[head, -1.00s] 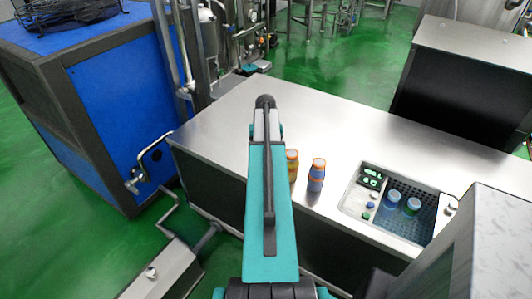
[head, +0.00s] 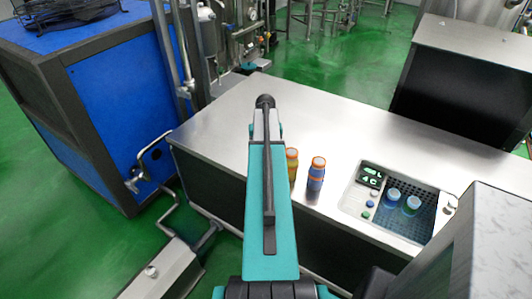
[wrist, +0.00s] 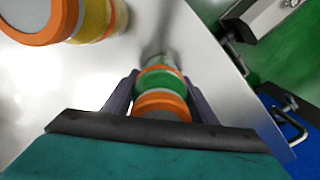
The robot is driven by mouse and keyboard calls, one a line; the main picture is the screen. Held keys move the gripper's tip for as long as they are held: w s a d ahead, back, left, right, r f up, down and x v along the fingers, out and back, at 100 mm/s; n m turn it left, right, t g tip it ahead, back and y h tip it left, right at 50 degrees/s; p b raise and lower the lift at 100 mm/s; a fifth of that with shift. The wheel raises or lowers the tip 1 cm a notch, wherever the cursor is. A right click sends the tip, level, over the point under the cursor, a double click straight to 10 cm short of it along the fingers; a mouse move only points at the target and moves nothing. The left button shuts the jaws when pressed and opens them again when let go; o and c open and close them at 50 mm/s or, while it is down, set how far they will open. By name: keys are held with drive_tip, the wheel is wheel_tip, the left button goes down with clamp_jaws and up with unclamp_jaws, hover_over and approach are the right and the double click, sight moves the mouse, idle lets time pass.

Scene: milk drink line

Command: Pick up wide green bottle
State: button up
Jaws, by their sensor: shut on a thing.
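In the wrist view my gripper (wrist: 160,88) has a dark finger on each side of a bottle with green and orange bands (wrist: 162,80), and it is shut on it. This bottle stands out over the steel top; whether its base touches the top cannot be told. In the head view my teal arm hides the gripper and this bottle. A yellowish bottle with an orange cap (head: 292,167) stands just right of my arm, and a blue bottle with an orange cap (head: 316,175) stands beside it. A large orange-rimmed cap over a yellow body (wrist: 75,18) shows at upper left in the wrist view.
The steel counter (head: 225,115) is mostly bare. A recessed basin (head: 425,228) at its right holds two blue-green-capped bottles (head: 391,196), with a lit display (head: 370,175) beside it. A blue cabinet (head: 120,100) stands at the left.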

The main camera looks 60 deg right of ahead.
drive_tip(key=shift+r, duration=0.15)
drive_tip(key=shift+r+b, duration=0.6)
drive_tip(key=shift+r, duration=0.9)
drive_tip(key=s+a+b, duration=0.1)
drive_tip(key=a, duration=0.4)
drive_tip(key=s+a+r+b, duration=0.1)
drive_tip(key=s+a, duration=0.1)
drive_tip(key=a, duration=0.3)
drive_tip(key=s+a+b, duration=0.1)
drive_tip(key=s+a, duration=0.1)
drive_tip(key=a, duration=0.3)
drive_tip(key=shift+s+r, duration=0.1)
drive_tip(key=shift+r, duration=0.25)
